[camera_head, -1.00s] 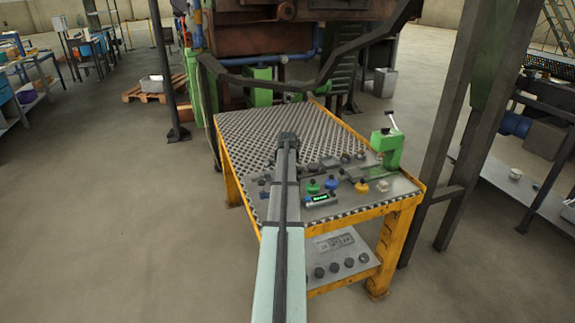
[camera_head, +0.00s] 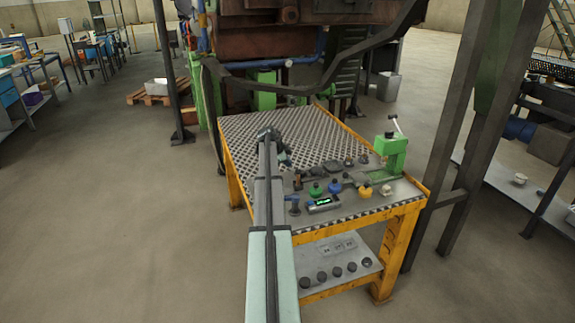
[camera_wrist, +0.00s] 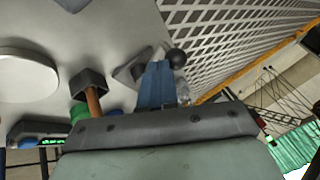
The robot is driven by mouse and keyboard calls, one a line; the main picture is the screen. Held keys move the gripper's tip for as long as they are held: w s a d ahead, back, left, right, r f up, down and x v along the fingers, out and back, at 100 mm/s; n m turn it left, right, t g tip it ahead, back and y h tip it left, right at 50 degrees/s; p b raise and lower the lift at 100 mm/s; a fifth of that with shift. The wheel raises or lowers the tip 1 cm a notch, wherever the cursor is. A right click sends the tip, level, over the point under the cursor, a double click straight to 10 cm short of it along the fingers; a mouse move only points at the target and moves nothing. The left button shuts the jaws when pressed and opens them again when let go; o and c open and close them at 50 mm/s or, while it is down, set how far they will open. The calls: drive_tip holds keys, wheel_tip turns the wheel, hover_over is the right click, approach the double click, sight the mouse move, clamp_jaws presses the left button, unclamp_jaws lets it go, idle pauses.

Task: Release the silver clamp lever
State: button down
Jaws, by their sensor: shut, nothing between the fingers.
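My gripper (camera_head: 285,159) is left of the clamp, over the left-middle part of the tabletop and well apart from the lever. In the wrist view, what look like my blue fingers (camera_wrist: 155,85) are together and empty. I cannot make out the clamp lever in the wrist view.
The yellow-framed table (camera_head: 408,222) carries a green knob (camera_head: 316,189), a blue knob (camera_head: 334,186), a yellow knob (camera_head: 365,191) and a small lit display (camera_head: 322,204) near its front. A dark post (camera_head: 452,150) stands close to its right side. The perforated back surface looks clear.

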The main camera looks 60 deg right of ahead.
drive_tip(key=d+m, duration=0.1)
drive_tip(key=d+m+g, duration=0.1)
drive_tip(key=shift+w+m+g+y, duration=0.3)
drive_tip(key=shift+w+m+y, duration=0.05)
drive_tip(key=shift+m+y, duration=0.05)
drive_tip(key=m, duration=0.1)
drive_tip(key=d+m+g+y, duration=0.1)
drive_tip(key=shift+d+m, duration=0.25)
drive_tip(key=shift+m, duration=0.15)
drive_tip(key=shift+s+d, duration=0.25)
drive_tip(key=shift+d, duration=0.1)
drive_tip(key=v, duration=1)
drive_tip(key=shift+w+d, duration=0.2)
drive_tip(key=shift+w, duration=0.1)
